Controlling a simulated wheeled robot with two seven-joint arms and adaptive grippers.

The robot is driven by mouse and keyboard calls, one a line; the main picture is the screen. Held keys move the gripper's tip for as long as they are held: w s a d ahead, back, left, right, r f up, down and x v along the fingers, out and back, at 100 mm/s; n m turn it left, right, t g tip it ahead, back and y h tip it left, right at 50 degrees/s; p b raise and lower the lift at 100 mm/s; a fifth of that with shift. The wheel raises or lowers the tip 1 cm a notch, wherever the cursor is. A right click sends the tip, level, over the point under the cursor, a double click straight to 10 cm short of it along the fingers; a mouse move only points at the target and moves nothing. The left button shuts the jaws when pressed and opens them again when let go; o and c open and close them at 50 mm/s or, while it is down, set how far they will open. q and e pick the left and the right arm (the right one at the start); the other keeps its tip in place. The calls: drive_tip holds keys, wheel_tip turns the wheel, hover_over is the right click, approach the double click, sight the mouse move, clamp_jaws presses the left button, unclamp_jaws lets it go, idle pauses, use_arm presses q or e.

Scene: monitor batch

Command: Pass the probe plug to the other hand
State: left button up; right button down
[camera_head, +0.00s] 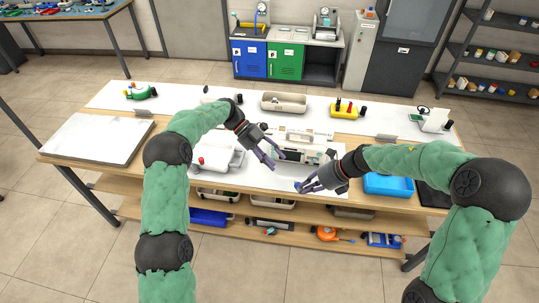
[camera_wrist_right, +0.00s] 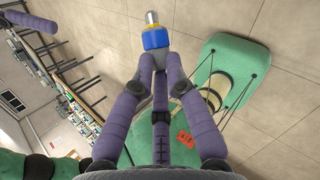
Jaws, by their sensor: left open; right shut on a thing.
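The probe plug (camera_wrist_right: 156,39) has a blue body with a yellow band and a pale metal tip. In the right wrist view, my right gripper (camera_wrist_right: 158,66) is shut on its lower end, and the tip points away from the fingers. In the head view the plug shows as a small blue spot (camera_head: 298,184) at the fingertips of my right gripper (camera_head: 303,188), over the front of the bench. My left gripper (camera_head: 274,152) is open and empty, above and left of the plug, apart from it. Its fingers point right in front of the white monitor (camera_head: 296,153).
A large white board (camera_head: 98,138) lies at left. Shelves below hold tools.

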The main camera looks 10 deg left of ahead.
sight(296, 183)
use_arm(q)
drive_tip(key=x, duration=1)
drive_tip(key=shift+d, duration=0.15)
clamp_jaws()
use_arm(e)
drive_tip(key=c, duration=1.4)
unclamp_jaws()
drive_tip(key=shift+o, duration=0.2)
drive_tip(key=shift+d, duration=0.1)
